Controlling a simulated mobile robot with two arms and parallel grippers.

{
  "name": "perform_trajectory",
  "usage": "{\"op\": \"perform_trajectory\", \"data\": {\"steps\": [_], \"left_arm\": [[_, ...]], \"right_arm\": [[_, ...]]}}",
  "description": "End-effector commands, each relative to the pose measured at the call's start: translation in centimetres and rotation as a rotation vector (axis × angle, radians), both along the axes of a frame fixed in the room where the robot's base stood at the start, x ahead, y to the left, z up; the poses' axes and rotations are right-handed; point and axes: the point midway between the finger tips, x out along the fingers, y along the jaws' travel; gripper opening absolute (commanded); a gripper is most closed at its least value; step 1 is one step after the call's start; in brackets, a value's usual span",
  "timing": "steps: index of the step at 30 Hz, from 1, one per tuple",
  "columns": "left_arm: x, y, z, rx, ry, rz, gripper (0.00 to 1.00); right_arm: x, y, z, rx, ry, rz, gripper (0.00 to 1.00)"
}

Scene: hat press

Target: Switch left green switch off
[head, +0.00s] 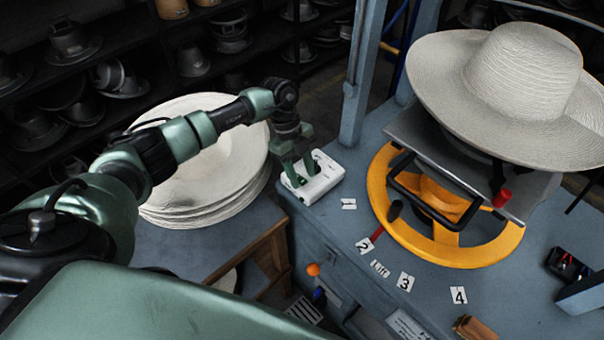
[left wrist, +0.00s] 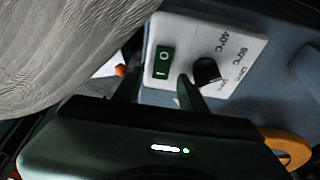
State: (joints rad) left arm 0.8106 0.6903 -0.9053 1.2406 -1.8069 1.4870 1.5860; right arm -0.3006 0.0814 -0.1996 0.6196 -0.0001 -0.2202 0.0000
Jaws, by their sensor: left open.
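A white control box (head: 321,185) sits on the corner of the blue-grey press table in the head view. In the left wrist view the box (left wrist: 240,45) carries a green rocker switch (left wrist: 163,62) marked O and I, with a black knob (left wrist: 207,72) beside it. Which side of the switch is pressed cannot be told. My left gripper (head: 297,180) is at the box, open and empty. In the left wrist view its fingers (left wrist: 158,84) are spread, with the switch between and just beyond their tips. Contact cannot be told. My right gripper is not in view.
A stack of white hat blanks (head: 215,165) stands left of the box, close under my left arm. The press with an orange ring (head: 480,250) and a straw hat (head: 520,75) is at right. Number labels (head: 405,281) lie along the table front.

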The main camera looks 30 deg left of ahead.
Motion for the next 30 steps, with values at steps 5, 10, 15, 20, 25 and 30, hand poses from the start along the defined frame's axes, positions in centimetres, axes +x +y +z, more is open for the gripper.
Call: {"op": "perform_trajectory", "data": {"steps": [5, 10, 15, 20, 25, 30], "left_arm": [[0.5, 1.0, 2.5, 0.001, -0.007, 0.001, 0.42], [0.8, 1.8, 5.2, 0.000, -0.006, 0.001, 0.42], [0.8, 2.2, 6.6, 0.000, -0.004, 0.001, 0.42], [0.8, 2.2, 6.9, -0.001, -0.002, 0.001, 0.42], [0.8, 2.2, 6.9, -0.001, -0.002, 0.001, 0.42], [0.8, 2.2, 6.9, -0.001, -0.002, 0.001, 0.42]], "right_arm": [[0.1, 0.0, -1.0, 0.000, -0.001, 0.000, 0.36], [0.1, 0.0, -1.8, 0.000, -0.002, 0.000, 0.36], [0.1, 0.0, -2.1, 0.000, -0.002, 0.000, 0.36], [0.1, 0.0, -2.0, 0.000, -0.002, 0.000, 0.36], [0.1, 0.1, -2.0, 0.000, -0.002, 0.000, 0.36], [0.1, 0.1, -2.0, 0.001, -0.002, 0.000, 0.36]]}}
